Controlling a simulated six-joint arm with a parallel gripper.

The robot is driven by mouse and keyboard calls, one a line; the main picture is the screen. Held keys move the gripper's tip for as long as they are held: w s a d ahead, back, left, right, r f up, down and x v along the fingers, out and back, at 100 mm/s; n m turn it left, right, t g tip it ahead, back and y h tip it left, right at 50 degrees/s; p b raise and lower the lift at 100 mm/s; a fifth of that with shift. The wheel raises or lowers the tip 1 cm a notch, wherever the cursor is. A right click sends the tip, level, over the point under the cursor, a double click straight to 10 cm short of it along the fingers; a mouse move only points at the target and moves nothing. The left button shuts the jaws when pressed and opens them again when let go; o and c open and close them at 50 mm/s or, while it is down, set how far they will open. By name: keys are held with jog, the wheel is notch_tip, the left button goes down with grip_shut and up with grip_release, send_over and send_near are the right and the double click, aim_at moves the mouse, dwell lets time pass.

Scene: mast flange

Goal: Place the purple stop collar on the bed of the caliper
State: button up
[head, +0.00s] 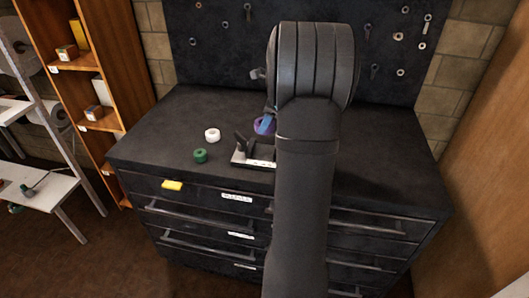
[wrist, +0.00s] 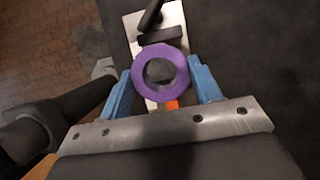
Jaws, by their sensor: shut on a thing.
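The purple stop collar (wrist: 139,80) is a ring held between the two blue fingers of my gripper (wrist: 160,88) in the wrist view. I cannot tell whether the collar touches the bed.
A white ring (head: 212,135) and a green ring (head: 200,155) lie on the black bench top (head: 160,140) left of the caliper. A yellow item (head: 171,185) is at the bench's front edge. A dark pegboard (head: 215,50) with hung parts stands behind.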

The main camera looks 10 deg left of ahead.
notch_tip(320, 180, down, 10)
jog(key=shift+r, duration=0.15)
dwell(0.3)
jog(key=shift+f, duration=0.2)
jog(key=o, duration=1)
jog(key=shift+r, duration=0.1)
jog(key=v, duration=1.2)
jog(key=shift+r, duration=0.15)
